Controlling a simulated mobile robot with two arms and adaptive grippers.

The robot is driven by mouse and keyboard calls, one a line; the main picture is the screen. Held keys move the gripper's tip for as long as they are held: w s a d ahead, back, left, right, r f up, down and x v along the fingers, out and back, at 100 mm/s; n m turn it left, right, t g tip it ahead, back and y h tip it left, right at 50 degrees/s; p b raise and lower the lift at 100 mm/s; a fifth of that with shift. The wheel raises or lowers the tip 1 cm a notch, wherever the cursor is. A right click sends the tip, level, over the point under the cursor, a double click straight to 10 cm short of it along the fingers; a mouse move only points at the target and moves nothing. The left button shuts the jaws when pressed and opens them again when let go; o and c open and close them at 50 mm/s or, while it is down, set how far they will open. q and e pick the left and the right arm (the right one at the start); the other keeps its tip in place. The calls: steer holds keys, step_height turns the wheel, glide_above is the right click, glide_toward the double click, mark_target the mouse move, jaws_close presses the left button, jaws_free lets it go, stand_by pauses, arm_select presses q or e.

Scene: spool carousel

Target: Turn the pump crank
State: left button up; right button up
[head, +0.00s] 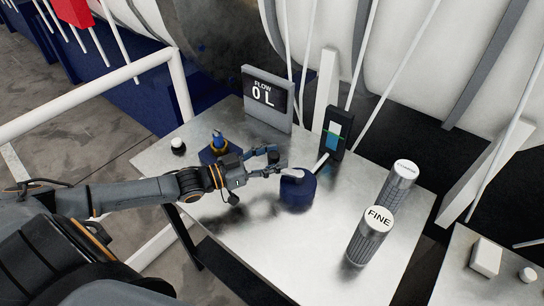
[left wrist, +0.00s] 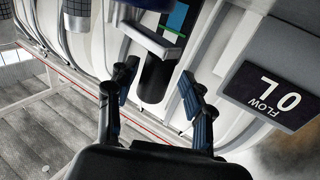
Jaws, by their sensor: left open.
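The pump is a dark blue round body (head: 298,190) on the metal table in the head view. A light grey crank piece (head: 292,173) sits on top of it. In the left wrist view a grey bar (left wrist: 152,42), apparently the crank arm, lies ahead of my fingertips, roughly in line with the gap between them. My left gripper (head: 277,161) is open with its fingertips beside the crank; it also shows in the left wrist view (left wrist: 156,79). I cannot tell whether a finger touches the crank. My right gripper is not in view.
A FLOW display (head: 267,97) reading 0 L and a dark gauge (head: 335,133) stand behind the pump. A FINE cylinder (head: 370,237) and another cylinder (head: 397,188) stand to the right. The table front (head: 270,250) is clear.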

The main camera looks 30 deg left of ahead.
arm_select(q)
steer(key=shift+d, duration=0.1)
steer(key=shift+s+a+f, duration=0.1)
steer(key=shift+s+a, duration=0.15)
steer(key=shift+s, duration=0.25)
steer(key=v, duration=1.1)
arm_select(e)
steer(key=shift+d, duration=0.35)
arm_select(q)
steer(key=shift+w+a, duration=0.1)
steer(key=shift+a, duration=0.1)
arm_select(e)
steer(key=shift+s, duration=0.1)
